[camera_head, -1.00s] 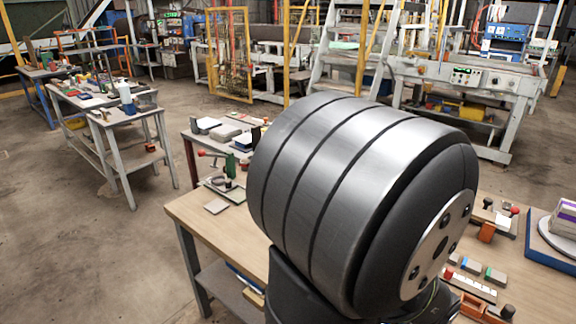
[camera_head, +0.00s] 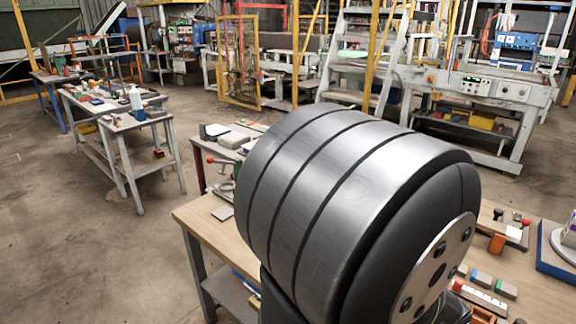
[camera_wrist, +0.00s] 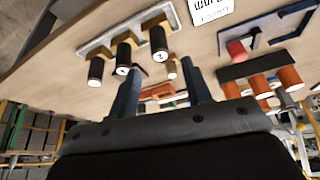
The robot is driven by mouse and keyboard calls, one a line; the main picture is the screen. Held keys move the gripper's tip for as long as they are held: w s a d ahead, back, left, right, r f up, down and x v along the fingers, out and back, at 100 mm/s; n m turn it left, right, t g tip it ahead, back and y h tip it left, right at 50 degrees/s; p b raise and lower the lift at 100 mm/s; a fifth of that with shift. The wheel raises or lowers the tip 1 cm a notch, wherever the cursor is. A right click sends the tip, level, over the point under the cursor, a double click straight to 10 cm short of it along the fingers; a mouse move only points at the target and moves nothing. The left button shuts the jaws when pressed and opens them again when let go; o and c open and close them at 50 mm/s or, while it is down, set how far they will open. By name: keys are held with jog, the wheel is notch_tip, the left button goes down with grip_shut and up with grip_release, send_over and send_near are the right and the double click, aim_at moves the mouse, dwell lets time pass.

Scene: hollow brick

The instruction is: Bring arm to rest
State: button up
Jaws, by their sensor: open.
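My gripper (camera_wrist: 163,92) shows in the wrist view with its two dark fingers apart and nothing between them. It is open, and the wooden workbench top (camera_wrist: 150,28) lies beyond the fingers, seen tilted. In the head view a large grey cylindrical part of my own arm fills the middle and right and hides much of the workbench (camera_head: 205,222). My gripper is not visible in the head view.
The wrist view shows a rack of black cylinders (camera_wrist: 125,52), a holder with orange cylinders (camera_wrist: 262,86) and a white label card (camera_wrist: 211,10). In the head view, a blue-based item (camera_head: 556,255) sits at right. Open floor (camera_head: 60,230) lies left.

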jog(key=x, duration=0.7)
jog(key=r, duration=0.4)
jog(key=shift+s+d+r, duration=0.1)
jog(key=shift+s+r, duration=0.15)
jog(key=shift+r, duration=0.1)
jog(key=s+r, duration=0.6)
jog(key=s, duration=0.5)
jog(key=w+d+r, duration=0.1)
jog(key=w+d, duration=0.2)
jog(key=d, duration=0.6)
jog(key=shift+w+d+r, duration=0.25)
jog(key=shift+r, duration=0.05)
jog(key=shift+o, duration=0.4)
